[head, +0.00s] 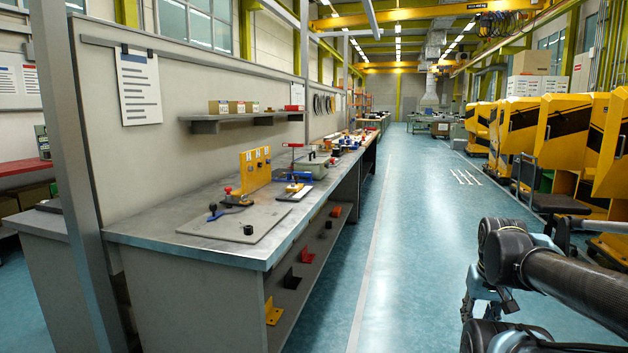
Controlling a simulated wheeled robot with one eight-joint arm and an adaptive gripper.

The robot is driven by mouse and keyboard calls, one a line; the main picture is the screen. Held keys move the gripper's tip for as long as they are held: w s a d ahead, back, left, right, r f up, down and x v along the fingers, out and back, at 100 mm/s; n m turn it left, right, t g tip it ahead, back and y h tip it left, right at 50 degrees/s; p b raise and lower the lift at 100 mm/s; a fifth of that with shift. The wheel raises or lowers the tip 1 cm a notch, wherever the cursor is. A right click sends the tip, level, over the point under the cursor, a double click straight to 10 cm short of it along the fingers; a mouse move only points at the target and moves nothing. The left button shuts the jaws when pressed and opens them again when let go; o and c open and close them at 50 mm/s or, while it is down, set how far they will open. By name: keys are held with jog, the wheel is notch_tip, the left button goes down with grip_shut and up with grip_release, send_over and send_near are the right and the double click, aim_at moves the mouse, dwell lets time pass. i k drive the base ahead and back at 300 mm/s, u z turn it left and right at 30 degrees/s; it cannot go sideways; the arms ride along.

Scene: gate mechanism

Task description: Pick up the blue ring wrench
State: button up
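A small blue piece (214,215) with a dark round top is on the grey plate near the bench's front end. A longer blue piece (298,176) is farther back, behind the yellow upright bracket (255,170). Both are too small for me to tell which is the ring wrench. My arm comes in from the right edge, over the floor and well apart from the bench. My gripper (487,301) seems to hang below the dark joint, partly hidden; its fingers are unclear.
The grey plate (240,224) also bears a black knob. A lower shelf holds small brackets (273,312) and rings. A grey post (65,150) stands at the bench's left end. Yellow machines (560,130) and a dark cart line the right side. The blue aisle floor (410,220) between is clear.

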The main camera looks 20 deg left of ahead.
aim_at(300, 174)
jog(key=z, duration=0.25)
jog(key=i, duration=1.8)
jog(key=u, duration=0.95)
jog(key=i, duration=0.8)
jog(key=u, duration=0.6)
